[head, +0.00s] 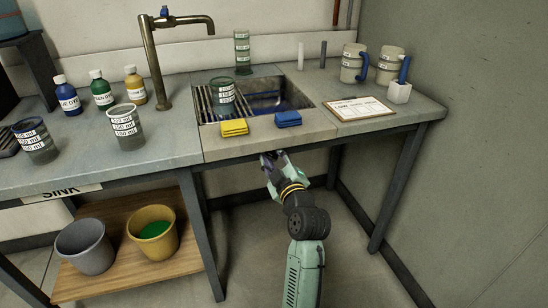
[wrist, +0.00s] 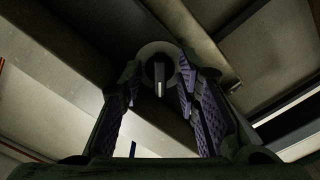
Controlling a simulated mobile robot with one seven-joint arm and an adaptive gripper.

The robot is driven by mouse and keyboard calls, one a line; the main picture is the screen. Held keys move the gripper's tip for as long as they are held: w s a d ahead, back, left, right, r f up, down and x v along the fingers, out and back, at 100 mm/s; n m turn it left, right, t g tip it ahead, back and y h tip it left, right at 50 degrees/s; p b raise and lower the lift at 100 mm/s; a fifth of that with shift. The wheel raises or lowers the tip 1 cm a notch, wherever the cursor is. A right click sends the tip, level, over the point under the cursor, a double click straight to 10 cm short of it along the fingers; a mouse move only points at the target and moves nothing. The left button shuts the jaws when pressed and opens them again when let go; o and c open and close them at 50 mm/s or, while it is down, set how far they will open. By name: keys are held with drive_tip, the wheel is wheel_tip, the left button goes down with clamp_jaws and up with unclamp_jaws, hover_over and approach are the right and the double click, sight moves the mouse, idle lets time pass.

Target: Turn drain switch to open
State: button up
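The drain switch (wrist: 159,76) shows in the wrist view as a dark knob with a light line on a round pale plate, on a surface under the counter. My gripper (wrist: 158,92) is open, with its two purple-padded fingers on either side of the knob in that view. I cannot tell whether the pads touch it. In the head view my gripper (head: 272,158) is at the counter's front edge below the sink (head: 292,108). The switch is hidden there.
A yellow sponge (head: 234,128) and a blue sponge (head: 288,119) lie on the counter's front edge above my gripper. A clipboard (head: 359,108) lies to the right. A table leg (head: 398,190) stands right of my arm. A shelf (head: 120,262) with two buckets is at the left.

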drive_tip(key=shift+c, duration=0.4)
clamp_jaws()
drive_tip(key=shift+m, duration=0.3)
drive_tip(key=m, duration=0.2)
drive_tip(key=shift+m, duration=0.3)
drive_tip(key=m+p, duration=0.1)
drive_tip(key=m, duration=0.2)
drive_tip(key=shift+m, duration=0.4)
drive_tip(key=m+p, duration=0.2)
drive_tip(key=m, duration=0.4)
drive_tip(key=shift+a+r, duration=0.1)
drive_tip(key=m+p, duration=0.3)
drive_tip(key=m, duration=0.1)
drive_tip(key=shift+m, duration=0.4)
